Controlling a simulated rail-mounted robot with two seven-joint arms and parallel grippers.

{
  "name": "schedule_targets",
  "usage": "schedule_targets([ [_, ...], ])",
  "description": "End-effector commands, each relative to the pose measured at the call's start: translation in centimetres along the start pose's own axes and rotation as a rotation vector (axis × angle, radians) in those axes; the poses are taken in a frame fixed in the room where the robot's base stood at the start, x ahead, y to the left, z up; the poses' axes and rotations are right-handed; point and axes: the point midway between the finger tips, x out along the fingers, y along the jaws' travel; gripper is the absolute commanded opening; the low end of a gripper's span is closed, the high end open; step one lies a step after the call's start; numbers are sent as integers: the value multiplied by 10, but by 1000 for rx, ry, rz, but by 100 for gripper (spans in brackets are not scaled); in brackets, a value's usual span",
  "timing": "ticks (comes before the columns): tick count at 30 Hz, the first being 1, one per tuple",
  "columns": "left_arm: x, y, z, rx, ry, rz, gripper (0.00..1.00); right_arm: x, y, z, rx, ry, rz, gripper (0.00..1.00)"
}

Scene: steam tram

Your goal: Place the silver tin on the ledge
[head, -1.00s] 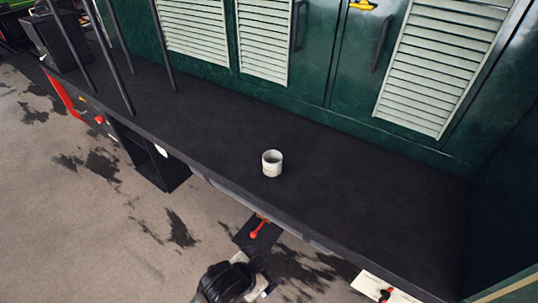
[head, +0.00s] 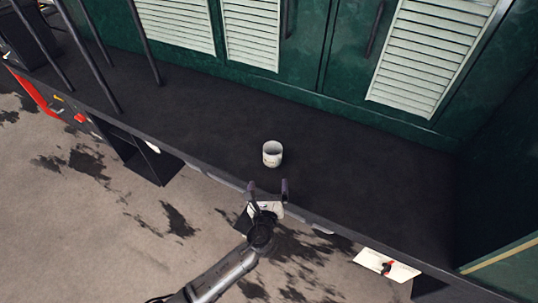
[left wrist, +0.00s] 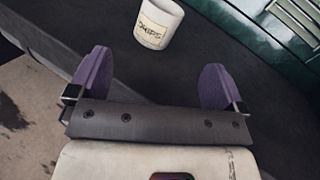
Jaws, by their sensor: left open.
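The silver tin (head: 272,154) is a small pale grey can, upright on the dark ledge (head: 200,125) near its front edge. My left gripper (head: 268,186) is open and empty at the ledge's front edge. Its purple fingers (left wrist: 155,80) point toward the tin, which stands apart beyond them. My right gripper is in neither view.
Dark green panels with pale louvred shutters (head: 430,55) rise behind the ledge. Black upright rails (head: 145,45) stand at the left. A dark wall (head: 505,150) closes the right end. A white plate (head: 386,265) sits below the edge. The ledge around the tin is clear.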

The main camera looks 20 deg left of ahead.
Motion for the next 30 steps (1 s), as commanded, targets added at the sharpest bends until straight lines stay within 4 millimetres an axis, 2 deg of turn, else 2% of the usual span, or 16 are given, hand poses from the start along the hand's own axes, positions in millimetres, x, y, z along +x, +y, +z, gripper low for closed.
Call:
schedule_targets([
  [3,0,-4,0,126,0,-22,97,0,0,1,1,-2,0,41],
  [8,4,-4,0,214,-1,-22,97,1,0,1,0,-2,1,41],
  [21,71,-5,-1,229,-1,-21,97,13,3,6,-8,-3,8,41],
  [30,88,-5,0,227,-1,-21,97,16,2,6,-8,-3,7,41],
])
